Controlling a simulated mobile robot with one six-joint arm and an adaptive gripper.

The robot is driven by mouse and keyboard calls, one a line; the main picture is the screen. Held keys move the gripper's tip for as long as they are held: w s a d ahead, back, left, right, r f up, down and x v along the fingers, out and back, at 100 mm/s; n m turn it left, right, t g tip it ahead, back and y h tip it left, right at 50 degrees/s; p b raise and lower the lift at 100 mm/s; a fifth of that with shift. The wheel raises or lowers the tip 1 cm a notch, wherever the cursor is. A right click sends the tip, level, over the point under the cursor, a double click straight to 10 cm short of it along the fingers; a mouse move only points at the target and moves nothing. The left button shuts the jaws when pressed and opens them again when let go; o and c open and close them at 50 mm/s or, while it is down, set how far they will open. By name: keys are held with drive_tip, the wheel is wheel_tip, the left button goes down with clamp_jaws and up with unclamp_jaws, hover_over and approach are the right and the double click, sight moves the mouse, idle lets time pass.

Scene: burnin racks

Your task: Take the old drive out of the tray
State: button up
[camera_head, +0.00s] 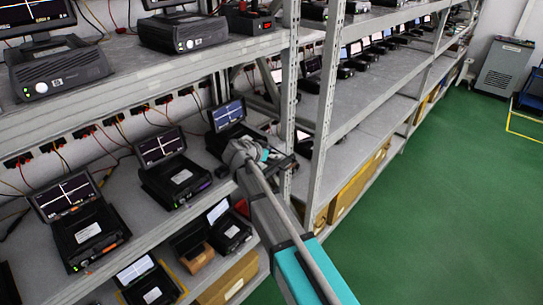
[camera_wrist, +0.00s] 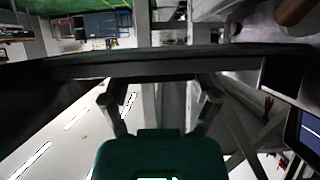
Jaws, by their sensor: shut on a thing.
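My gripper (camera_head: 264,157) is at the end of my teal and grey arm, in front of the middle shelf. In the wrist view my gripper (camera_wrist: 160,92) is shut on a dark, wide, tray-like thing (camera_wrist: 160,68) that spans the picture. Its near edge is a straight dark bar with side parts at both ends. In the head view this dark tray-like thing (camera_head: 284,163) shows only partly past the gripper. I cannot make out the old drive separately; what the thing holds is hidden. Behind it stands a black unit with a lit screen (camera_head: 228,115).
A grey rack upright (camera_head: 290,90) stands close to the right of my gripper. More black units with screens (camera_head: 160,149) line the shelf (camera_head: 150,215) to the left. Cardboard boxes (camera_head: 228,279) sit below. The green floor (camera_head: 450,190) on the right is free.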

sight(272, 152)
drive_tip(key=shift+r, duration=0.15)
wheel_tip(272, 152, up, 3)
drive_tip(key=p, duration=0.3)
drive_tip(key=s+d+r+p, duration=0.5)
drive_tip(key=s+r+p, duration=0.4)
drive_tip(key=s, duration=0.4)
drive_tip(key=shift+r+p, duration=0.35)
drive_tip(key=shift+p, duration=0.15)
drive_tip(key=shift+r+p, duration=1.75)
drive_tip(key=shift+p, duration=0.05)
drive_tip(key=shift+f, duration=0.15)
